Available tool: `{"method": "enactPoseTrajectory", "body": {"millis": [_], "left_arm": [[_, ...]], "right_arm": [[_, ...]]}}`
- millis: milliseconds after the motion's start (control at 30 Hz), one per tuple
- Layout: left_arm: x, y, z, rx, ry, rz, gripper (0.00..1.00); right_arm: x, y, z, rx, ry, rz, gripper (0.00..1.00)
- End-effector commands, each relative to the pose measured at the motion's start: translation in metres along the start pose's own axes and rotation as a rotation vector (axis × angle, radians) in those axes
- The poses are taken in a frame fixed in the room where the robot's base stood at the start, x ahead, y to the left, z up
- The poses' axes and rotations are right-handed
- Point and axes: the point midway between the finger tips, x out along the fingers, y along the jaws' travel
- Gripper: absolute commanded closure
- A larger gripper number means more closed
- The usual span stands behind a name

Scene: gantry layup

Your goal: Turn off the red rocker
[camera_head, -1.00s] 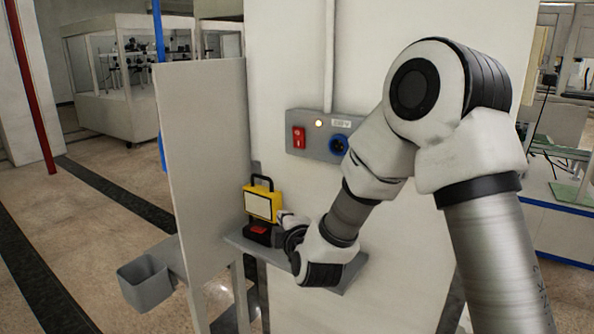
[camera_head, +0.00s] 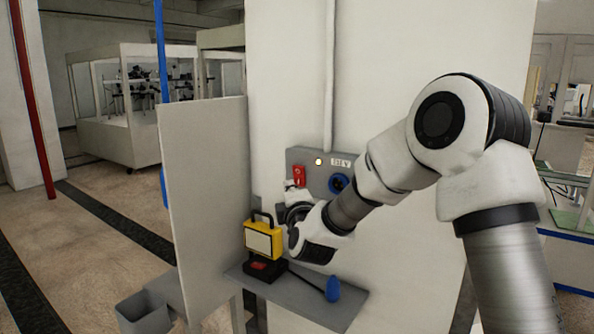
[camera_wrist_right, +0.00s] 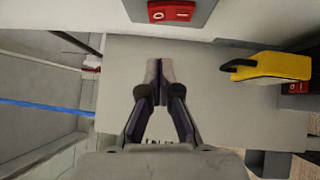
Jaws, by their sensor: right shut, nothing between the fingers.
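The red rocker (camera_head: 299,175) sits on the grey wall box, left of a blue socket. It also shows at the top edge of the right wrist view (camera_wrist_right: 171,11), marked O and I. A second red switch (camera_head: 261,267) is on the black base under the yellow lamp. My right gripper (camera_head: 291,208) is just below the wall box, its fingertips partly hidden by its own body. In the right wrist view my fingers (camera_wrist_right: 160,66) are shut and empty, pointing toward the wall below the rocker, apart from it. My left gripper is out of view.
The grey wall box (camera_head: 317,158) has a lit yellowish lamp (camera_head: 319,162) and the blue socket (camera_head: 339,183). The yellow lamp (camera_head: 263,243) stands on a grey shelf (camera_head: 312,312) beside a blue plug (camera_head: 332,289). A tall grey panel (camera_head: 203,190) bounds the left side.

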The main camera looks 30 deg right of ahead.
Motion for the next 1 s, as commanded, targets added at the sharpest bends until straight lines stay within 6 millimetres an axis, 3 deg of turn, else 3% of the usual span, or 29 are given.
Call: {"method": "enactPoseTrajectory", "body": {"millis": [133,333,1000], "left_arm": [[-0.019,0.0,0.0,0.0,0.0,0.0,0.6],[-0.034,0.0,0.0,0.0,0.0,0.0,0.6],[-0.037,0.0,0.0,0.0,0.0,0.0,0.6]], "right_arm": [[0.034,0.004,0.0,-0.002,0.0,-0.001,1.0],[0.055,0.003,0.024,0.002,-0.001,-0.001,1.0],[0.063,0.002,0.033,0.001,0.0,0.0,1.0]]}}
